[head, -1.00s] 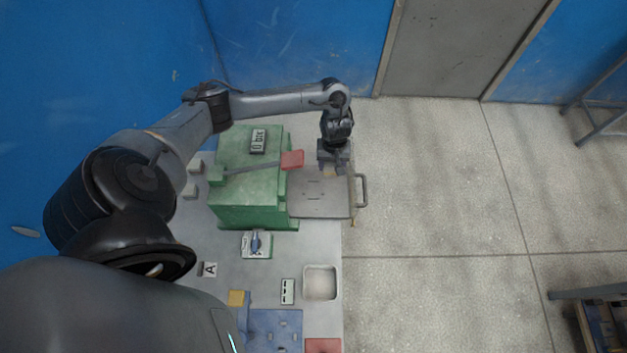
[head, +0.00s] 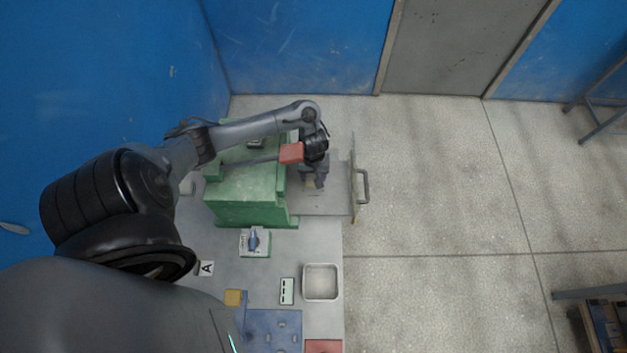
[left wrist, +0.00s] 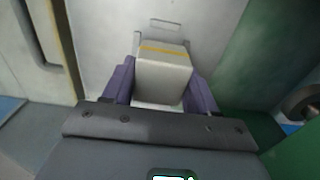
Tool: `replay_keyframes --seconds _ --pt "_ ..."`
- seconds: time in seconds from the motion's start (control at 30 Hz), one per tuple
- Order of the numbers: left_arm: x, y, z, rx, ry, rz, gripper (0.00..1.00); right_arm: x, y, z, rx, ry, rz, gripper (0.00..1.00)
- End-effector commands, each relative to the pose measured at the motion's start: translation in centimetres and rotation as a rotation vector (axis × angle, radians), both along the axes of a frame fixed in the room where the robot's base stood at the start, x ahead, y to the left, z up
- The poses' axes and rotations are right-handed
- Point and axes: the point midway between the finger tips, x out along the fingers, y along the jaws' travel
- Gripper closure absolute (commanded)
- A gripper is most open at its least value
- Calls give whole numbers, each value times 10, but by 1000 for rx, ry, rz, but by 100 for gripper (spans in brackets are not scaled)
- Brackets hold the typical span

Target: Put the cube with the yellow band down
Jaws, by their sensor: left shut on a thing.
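The pale cube with the yellow band (left wrist: 163,76) sits between the two purple fingers of my left gripper (left wrist: 160,88) in the left wrist view. The yellow band runs across its far upper edge. In the head view my left gripper (head: 315,183) points down over the grey tray (head: 325,203) beside the green machine (head: 248,190), and the cube (head: 311,185) shows small at its fingertips. The gripper is shut on the cube. I cannot tell whether the cube touches the tray. My right gripper is not in view.
A lever with a red end (head: 291,152) reaches from the green machine close to my left gripper. The tray has a handle (head: 363,186) on its right side. Nearer stand a blue-knobbed switch (head: 254,241), a square dish (head: 320,282) and a yellow block (head: 233,297).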

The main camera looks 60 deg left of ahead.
Motion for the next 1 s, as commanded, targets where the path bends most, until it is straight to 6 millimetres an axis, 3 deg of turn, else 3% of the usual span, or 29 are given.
replay_keyframes --seconds 0.27,0.7,0.73,0.87,1.0 --pt "0 0 -33 0 1 0 77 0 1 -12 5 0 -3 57" --pt "0 0 -37 0 1 0 77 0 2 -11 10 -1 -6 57" --pt "0 0 -37 -1 0 -1 38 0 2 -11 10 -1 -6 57" --pt "0 0 -37 -1 0 -1 18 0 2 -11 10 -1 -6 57" --pt "0 0 -37 0 0 0 17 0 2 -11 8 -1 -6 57"
